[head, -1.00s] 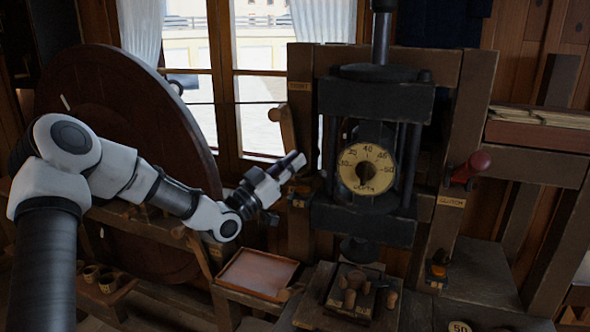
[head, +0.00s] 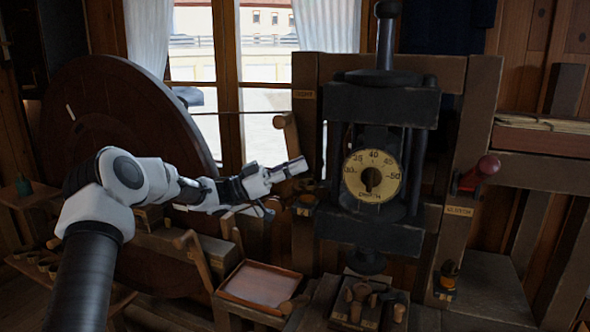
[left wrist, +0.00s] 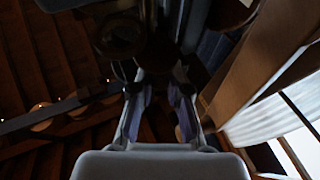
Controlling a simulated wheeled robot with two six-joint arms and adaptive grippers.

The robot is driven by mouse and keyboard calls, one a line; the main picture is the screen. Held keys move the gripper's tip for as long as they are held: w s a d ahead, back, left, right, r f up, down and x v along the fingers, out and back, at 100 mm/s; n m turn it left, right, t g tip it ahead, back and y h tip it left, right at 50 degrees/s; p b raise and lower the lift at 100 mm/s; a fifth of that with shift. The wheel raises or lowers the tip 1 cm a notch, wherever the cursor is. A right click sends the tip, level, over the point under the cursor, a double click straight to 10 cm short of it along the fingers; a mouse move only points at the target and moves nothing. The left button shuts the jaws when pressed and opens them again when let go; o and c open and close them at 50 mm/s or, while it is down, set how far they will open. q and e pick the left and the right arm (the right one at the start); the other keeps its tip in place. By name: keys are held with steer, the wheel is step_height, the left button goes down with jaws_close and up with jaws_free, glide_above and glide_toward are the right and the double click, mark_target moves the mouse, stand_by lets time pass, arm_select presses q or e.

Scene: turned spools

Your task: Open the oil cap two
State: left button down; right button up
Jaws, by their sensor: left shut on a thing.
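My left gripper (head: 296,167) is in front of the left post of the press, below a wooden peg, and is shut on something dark. In the left wrist view the two fingers (left wrist: 158,100) close toward a dark round piece (left wrist: 157,52), too dim to name surely. A small dark oil cup (head: 305,204) sits on the left post just below the gripper. I cannot tell which cap is number two. My right gripper is not in view.
The press with a round dial (head: 371,175) stands right of the gripper. A red-knobbed lever (head: 478,173) is on the right post. A shallow tray (head: 260,286) and turned wooden pieces (head: 362,296) lie below. A large dark wheel (head: 110,120) stands behind my left arm.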

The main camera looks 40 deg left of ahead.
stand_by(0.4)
arm_select(q)
steer(key=c, duration=1.1)
jaws_free()
steer(key=shift+d, duration=0.1)
steer(key=v, duration=1.2)
steer(key=shift+w, duration=0.1)
steer(key=shift+f, duration=0.1)
